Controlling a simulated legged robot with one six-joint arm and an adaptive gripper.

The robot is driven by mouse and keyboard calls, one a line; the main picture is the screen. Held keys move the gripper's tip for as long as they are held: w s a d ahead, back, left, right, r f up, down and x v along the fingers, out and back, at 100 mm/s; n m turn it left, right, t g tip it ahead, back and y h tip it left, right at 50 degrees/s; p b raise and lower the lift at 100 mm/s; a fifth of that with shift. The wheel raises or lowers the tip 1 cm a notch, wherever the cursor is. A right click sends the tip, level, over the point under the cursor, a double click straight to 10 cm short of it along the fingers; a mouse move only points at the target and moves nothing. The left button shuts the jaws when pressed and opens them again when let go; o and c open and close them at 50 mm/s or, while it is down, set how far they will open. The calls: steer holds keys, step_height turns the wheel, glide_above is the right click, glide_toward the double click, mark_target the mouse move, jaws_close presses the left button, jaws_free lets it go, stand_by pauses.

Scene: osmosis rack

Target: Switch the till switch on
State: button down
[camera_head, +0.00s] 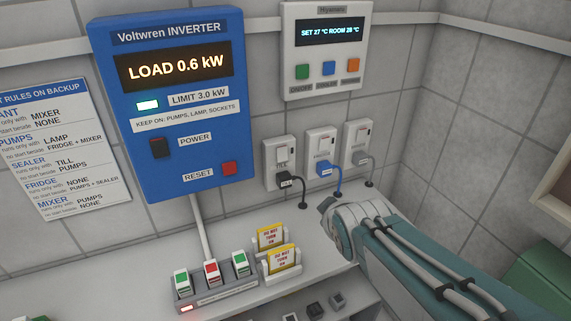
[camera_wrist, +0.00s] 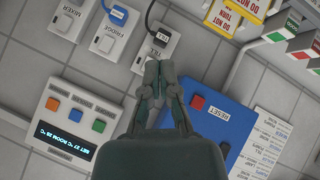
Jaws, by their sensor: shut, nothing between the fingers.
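The till socket (camera_head: 279,163) is the leftmost of three white wall sockets in the head view, with a white rocker switch (camera_head: 282,153) and a black plug (camera_head: 289,180) below it. I cannot tell the rocker's position. In the wrist view, which is turned over, the till socket (camera_wrist: 151,48) carries the TILL label, and the fingers overlap its lower part, where the rocker is mostly hidden. My gripper (camera_wrist: 158,70) is shut and empty, its tips in front of the socket; contact cannot be told. In the head view only my arm shows, at the lower right.
The blue inverter (camera_head: 175,110) hangs left of the sockets and reads LOAD 0.6 kW. The fridge socket (camera_head: 321,150) and mixer socket (camera_head: 356,140) are close on the right. A thermostat panel (camera_head: 324,50) is above. Rack switches (camera_head: 211,272) and yellow DO NOT TURN ON tags (camera_head: 270,237) stand below.

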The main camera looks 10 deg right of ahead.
mark_target(282, 161)
steer(key=w+f+n+t+y, duration=0.3)
steer(key=w+n+t, duration=0.3)
steer(key=w+n, duration=0.6)
steer(key=shift+w+f+n+t+y, duration=0.2)
steer(key=shift+f+n+t+y, duration=0.15)
steer(key=shift+n+y, duration=0.45)
steer(key=shift+w+a, duration=0.1)
steer(key=shift+a, duration=0.05)
steer(key=x, duration=1.3)
steer(key=shift+w+f, duration=0.2)
steer(key=shift+w, duration=0.2)
steer(key=shift+w, duration=0.1)
